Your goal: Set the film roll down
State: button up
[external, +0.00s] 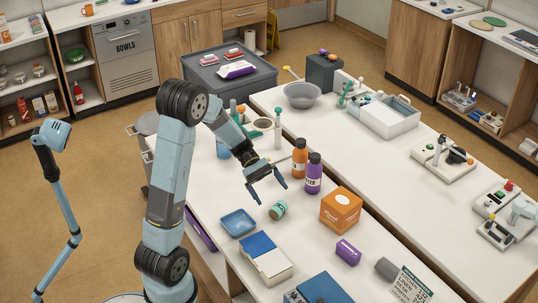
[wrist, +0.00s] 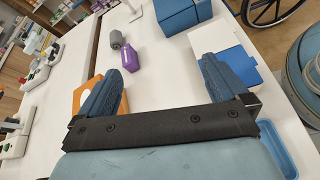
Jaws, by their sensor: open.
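A small teal roll with a brownish end (external: 278,210), which looks like the film roll, lies on its side on the white table in the external view. My gripper (external: 271,194) is open and empty just above and behind it, fingers pointing down. I cannot tell the exact gap between them. In the wrist view my gripper (wrist: 158,88) shows its two blue fingers spread wide with only bare table between them. The roll does not show there.
A blue tray (external: 238,223) lies left of the roll. An orange box (external: 341,210) stands to its right, with purple (external: 314,176) and orange (external: 299,160) bottles behind. A purple box (external: 348,252), a grey cylinder (external: 386,268) and a blue-and-white box (external: 266,262) are nearer.

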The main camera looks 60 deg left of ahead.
jog(key=s+d+r+m+t+y, duration=0.2)
jog(key=s+r+m+y, duration=0.4)
jog(key=s, duration=0.4)
jog(key=s+d+r+m+t+y, duration=0.3)
jog(key=s+d+r+m+y, duration=0.1)
jog(key=s+r+m+y, duration=0.3)
jog(key=s+r+m, duration=0.1)
jog(key=s+m, duration=0.1)
jog(key=s, duration=0.1)
